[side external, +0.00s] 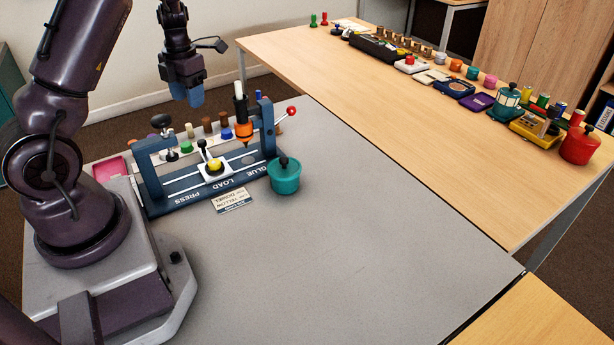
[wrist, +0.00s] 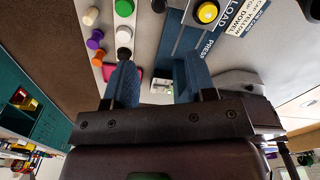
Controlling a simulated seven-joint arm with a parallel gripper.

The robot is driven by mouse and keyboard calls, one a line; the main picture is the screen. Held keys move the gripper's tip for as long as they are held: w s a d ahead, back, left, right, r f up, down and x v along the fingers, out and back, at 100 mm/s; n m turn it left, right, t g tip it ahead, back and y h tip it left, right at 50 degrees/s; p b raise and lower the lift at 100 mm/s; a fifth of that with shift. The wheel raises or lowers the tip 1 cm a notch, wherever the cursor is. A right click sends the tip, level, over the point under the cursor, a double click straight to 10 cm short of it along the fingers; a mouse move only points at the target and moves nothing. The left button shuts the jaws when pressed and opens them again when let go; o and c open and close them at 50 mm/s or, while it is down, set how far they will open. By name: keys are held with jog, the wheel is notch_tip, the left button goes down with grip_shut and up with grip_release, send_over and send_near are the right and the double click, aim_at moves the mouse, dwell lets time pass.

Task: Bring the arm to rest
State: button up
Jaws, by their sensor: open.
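My gripper (side external: 186,95) hangs in the air at the upper left of the side external view, above and behind the blue press fixture (side external: 188,190). Its blue fingers point down. In the wrist view my gripper (wrist: 157,80) has its two blue fingers apart with nothing held between them. The fixture also shows below the fingers in the wrist view (wrist: 183,43). It has the words PRESS, LOAD and GLUE on its base. A yellow knob (side external: 214,164) sits on a white block at the LOAD place. It also shows in the wrist view (wrist: 207,13).
A teal lidded pot (side external: 284,176) stands right of the fixture. A label card (side external: 232,200) lies in front. Several coloured pegs (side external: 207,127) stand in a row behind. A wooden table (side external: 400,130) holds many items along its far edge. The grey tabletop's front is clear.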

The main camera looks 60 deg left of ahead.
jog(key=w+d+r+m+h, duration=0.1)
jog(key=d+r+m, duration=0.2)
jog(key=d+m, duration=0.7)
jog(key=d+r+m+h, duration=0.1)
jog(key=d+r+m, duration=0.4)
jog(key=m, duration=0.9)
jog(key=s+d+r+m+t+y, duration=0.1)
jog(key=s+d+r+m+t, duration=0.1)
jog(key=d+r+m, duration=0.3)
jog(key=s+d+r+m+t+y, duration=0.1)
jog(key=s+d+r+m+t, duration=0.2)
jog(key=d+m, duration=0.7)
notch_tip(320, 180, up, 3)
jog(key=shift+s+f+m+t, duration=0.1)
jog(key=shift+s+m+t, duration=0.2)
jog(key=shift+m+t, duration=0.35)
